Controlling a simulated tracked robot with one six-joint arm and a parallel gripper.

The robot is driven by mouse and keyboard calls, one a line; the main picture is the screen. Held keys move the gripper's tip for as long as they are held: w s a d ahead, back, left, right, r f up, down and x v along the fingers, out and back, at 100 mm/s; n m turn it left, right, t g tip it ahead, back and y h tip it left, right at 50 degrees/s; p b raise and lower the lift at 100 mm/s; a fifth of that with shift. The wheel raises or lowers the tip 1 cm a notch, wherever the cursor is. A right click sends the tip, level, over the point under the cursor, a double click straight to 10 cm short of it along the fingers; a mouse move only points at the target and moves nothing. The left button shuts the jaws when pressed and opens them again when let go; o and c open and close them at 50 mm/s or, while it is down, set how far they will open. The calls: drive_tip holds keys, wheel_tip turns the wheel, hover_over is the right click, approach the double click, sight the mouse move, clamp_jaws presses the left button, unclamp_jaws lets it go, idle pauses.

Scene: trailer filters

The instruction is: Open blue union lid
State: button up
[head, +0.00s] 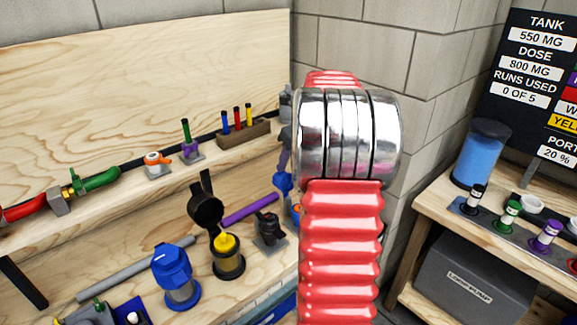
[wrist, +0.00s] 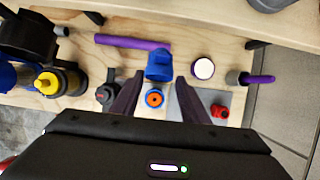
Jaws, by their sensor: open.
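In the wrist view, a blue cap-like piece (wrist: 159,66) stands between and just beyond the fingertips of my gripper (wrist: 158,82). The jaws are open, one dark purple finger on each side, and contact is not clear. In the head view, the blue piece (head: 283,184) shows partly beside my red arm, which hides my gripper. A separate blue hex-topped housing (head: 172,268) stands further left on the bench. I cannot tell whether the blue piece is shut.
A yellow-topped filter (head: 227,257) with a raised black lid (head: 206,211) stands left of my arm. A black valve (wrist: 106,94) is close left of my fingers. A purple rod (wrist: 130,42) lies behind. A white-topped cylinder (wrist: 203,68) and a red fitting (wrist: 220,111) are close right.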

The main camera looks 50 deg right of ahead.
drive_tip(key=v, duration=1)
drive_tip(key=shift+s, duration=0.1)
idle(0.3)
wheel_tip(320, 180, down, 4)
drive_tip(key=s+a+n, duration=0.2)
drive_tip(key=s+n, duration=0.1)
drive_tip(key=n, duration=0.7)
drive_tip(key=s+a+n, duration=0.4)
drive_tip(key=a+n, duration=0.5)
drive_tip(key=a, duration=0.5)
drive_tip(key=s+a+f+n, duration=0.1)
drive_tip(key=s+a+n, duration=0.3)
drive_tip(key=a+n, duration=0.5)
drive_tip(key=s+a+n+t, duration=0.1)
drive_tip(key=s+a+n, duration=0.3)
drive_tip(key=a+n, duration=0.5)
drive_tip(key=a, duration=1)
drive_tip(key=shift+f, duration=0.3)
